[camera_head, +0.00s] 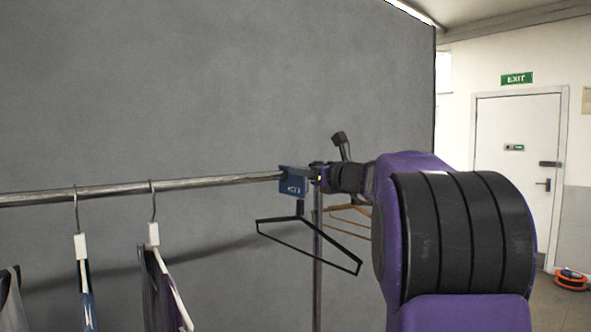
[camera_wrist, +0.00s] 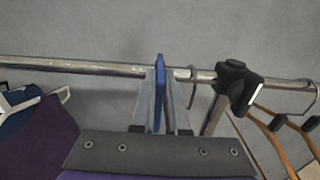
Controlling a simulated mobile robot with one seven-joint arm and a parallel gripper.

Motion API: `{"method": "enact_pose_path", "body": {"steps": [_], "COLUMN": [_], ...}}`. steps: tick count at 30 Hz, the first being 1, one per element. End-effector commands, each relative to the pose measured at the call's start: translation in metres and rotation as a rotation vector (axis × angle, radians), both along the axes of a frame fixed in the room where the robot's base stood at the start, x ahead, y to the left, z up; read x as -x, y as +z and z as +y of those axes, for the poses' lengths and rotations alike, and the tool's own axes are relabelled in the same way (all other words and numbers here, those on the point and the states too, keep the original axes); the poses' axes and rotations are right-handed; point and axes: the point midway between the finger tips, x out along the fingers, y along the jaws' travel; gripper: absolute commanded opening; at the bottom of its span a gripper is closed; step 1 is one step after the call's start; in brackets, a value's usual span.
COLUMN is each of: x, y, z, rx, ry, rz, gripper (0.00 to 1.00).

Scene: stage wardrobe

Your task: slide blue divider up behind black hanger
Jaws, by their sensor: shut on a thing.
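The blue divider (camera_head: 292,182), with white lettering, sits on the metal rail. It shows edge-on in the wrist view (camera_wrist: 159,75). My gripper (camera_wrist: 158,92) is shut on it, one grey finger on each side. In the head view my gripper (camera_head: 317,176) is at the divider's right edge, partly hidden by my arm. The black hanger (camera_head: 310,246) hangs empty just below the divider; its hook is hidden there. In the wrist view a single hook (camera_wrist: 192,88) stands on the rail just right of the divider, apart from it; I cannot tell for sure that it is the black hanger's.
The rail (camera_head: 215,180) runs across the left. Garments on hangers (camera_head: 154,234) hang at the left, with bare rail between them and the divider. A black rail joint (camera_wrist: 236,85) and wooden hangers (camera_wrist: 270,124) are right of the hook. A grey wall (camera_head: 200,80) stands behind.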

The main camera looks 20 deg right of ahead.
Motion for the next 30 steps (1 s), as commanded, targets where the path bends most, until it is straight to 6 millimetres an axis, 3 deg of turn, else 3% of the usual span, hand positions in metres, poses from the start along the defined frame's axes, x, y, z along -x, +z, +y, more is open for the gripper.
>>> {"method": "enact_pose_path", "body": {"steps": [14, 15, 20, 30], "x": [-0.0013, -0.0013, -0.0012, -0.0011], "y": [0.0011, 0.0011, 0.0008, 0.0002], "z": [-0.0026, -0.0026, -0.0028, -0.0031], "rx": [0.0, 0.0, 0.001, 0.001], "ry": [0.001, 0.001, 0.001, 0.0], "rz": [-0.002, -0.002, -0.001, 0.0], "gripper": [0.0, 0.16, 0.42, 0.42]}}
